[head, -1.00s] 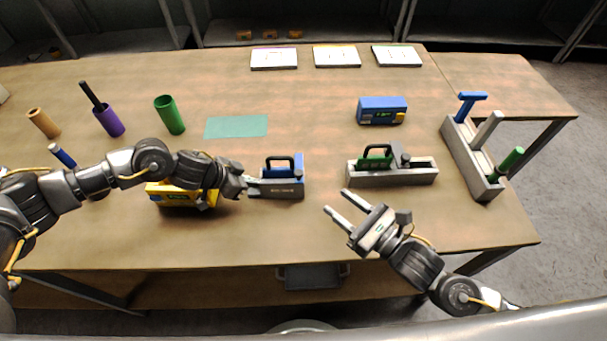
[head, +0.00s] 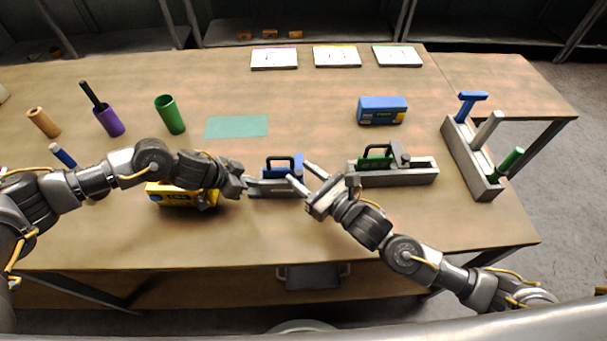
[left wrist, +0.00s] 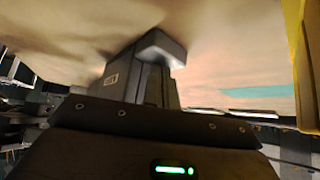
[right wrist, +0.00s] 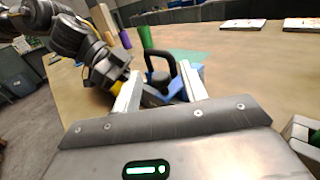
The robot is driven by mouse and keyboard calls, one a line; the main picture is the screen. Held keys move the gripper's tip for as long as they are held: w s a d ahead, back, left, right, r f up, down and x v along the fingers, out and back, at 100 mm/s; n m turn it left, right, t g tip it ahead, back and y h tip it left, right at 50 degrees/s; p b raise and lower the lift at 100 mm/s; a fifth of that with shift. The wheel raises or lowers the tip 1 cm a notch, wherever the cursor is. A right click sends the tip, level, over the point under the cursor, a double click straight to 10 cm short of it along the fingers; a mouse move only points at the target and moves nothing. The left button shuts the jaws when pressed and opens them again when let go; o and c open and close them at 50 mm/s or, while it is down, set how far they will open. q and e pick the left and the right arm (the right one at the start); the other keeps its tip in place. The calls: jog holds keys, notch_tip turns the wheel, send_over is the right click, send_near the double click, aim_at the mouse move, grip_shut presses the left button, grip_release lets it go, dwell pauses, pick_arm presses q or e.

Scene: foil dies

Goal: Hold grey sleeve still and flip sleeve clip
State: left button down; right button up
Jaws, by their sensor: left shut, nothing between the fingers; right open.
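A grey sleeve (head: 275,191) lies near the table's front, with a black handle (head: 270,161) and a blue upright part (head: 298,164) on it; I cannot tell whether the blue part is its clip. The handle (right wrist: 148,58) and blue part (right wrist: 178,88) also show in the right wrist view. My left gripper (head: 247,184) is shut at the sleeve's left end, holding nothing; I cannot tell if it touches. My right gripper (head: 303,176) is open at the sleeve's right end, its fingers (right wrist: 160,88) pointing toward the blue part.
A yellow box (head: 168,195) lies under my left forearm. A blue box (head: 382,110) and a grey rack (head: 460,155) are further right. A teal mat (head: 236,126) lies behind.

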grip_shut()
dwell(0.3)
jog(key=shift+w+r, duration=0.1)
jog(key=shift+r, duration=0.05)
jog(key=shift+w+r+m+g+h, duration=0.3)
jog(key=shift+r+m+g, duration=0.2)
jog(key=shift+r, duration=0.1)
jog(key=shift+w+r+m+g+h, duration=0.3)
jog(key=shift+r+m+g, duration=0.1)
jog(key=shift+r+m, duration=0.15)
jog(key=w+r+m+g+h, duration=0.2)
jog(key=w+r+m+g, duration=0.2)
jog(key=w+g, duration=0.3)
jog(key=shift+w+d+m+g, duration=0.2)
jog(key=shift+w+m+g, duration=0.2)
jog(key=shift+w+m, duration=0.4)
jog(key=shift+w, duration=0.2)
